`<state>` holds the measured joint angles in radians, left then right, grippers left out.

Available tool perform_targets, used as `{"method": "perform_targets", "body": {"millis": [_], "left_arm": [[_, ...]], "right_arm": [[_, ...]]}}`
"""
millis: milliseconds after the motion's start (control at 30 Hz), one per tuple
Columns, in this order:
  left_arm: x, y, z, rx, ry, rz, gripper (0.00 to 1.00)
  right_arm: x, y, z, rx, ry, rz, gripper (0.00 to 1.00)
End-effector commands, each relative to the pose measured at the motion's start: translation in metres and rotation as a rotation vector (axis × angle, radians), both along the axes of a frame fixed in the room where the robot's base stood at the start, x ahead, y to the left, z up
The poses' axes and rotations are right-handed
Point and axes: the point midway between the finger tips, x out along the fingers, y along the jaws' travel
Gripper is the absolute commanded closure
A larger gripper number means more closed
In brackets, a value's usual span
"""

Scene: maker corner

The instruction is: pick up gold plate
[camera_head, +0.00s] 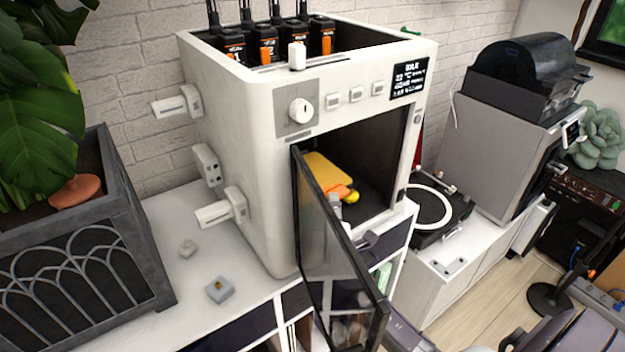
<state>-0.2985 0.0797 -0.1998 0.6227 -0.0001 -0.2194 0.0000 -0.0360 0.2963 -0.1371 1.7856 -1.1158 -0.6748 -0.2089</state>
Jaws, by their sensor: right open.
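The gold plate (322,171) is a flat yellow-gold sheet inside the open chamber of the white printer (250,165). It lies on the dark chamber floor, and the dark door frame hides its left part. An orange and yellow piece (343,193) lies at its near edge. My left gripper is not in view.
A planter (85,250) stands at left on the white cabinet top (185,318), with small grey blocks between. A turntable (432,207) and a grey machine (490,145) stand at right.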

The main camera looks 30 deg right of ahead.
Motion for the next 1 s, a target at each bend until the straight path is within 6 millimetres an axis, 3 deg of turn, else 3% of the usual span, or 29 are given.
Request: {"method": "perform_targets", "body": {"millis": [200, 300, 633, 900, 1000], "left_arm": [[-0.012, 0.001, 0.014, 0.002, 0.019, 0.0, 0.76], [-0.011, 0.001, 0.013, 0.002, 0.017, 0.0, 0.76], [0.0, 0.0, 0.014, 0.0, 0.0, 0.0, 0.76], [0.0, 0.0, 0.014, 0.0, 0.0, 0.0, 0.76], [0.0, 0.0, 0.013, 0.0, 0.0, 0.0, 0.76]], "right_arm": [[0.028, -0.015, 0.012, -0.003, -0.001, -0.001, 0.5], [0.039, -0.02, 0.008, -0.001, 0.0, 0.0, 0.5], [0.045, -0.023, 0.007, -0.001, 0.0, 0.0, 0.52], [0.044, -0.023, 0.007, -0.001, 0.0, 0.0, 0.97], [0.044, -0.023, 0.007, 0.0, 0.001, 0.0, 1.0]]}}
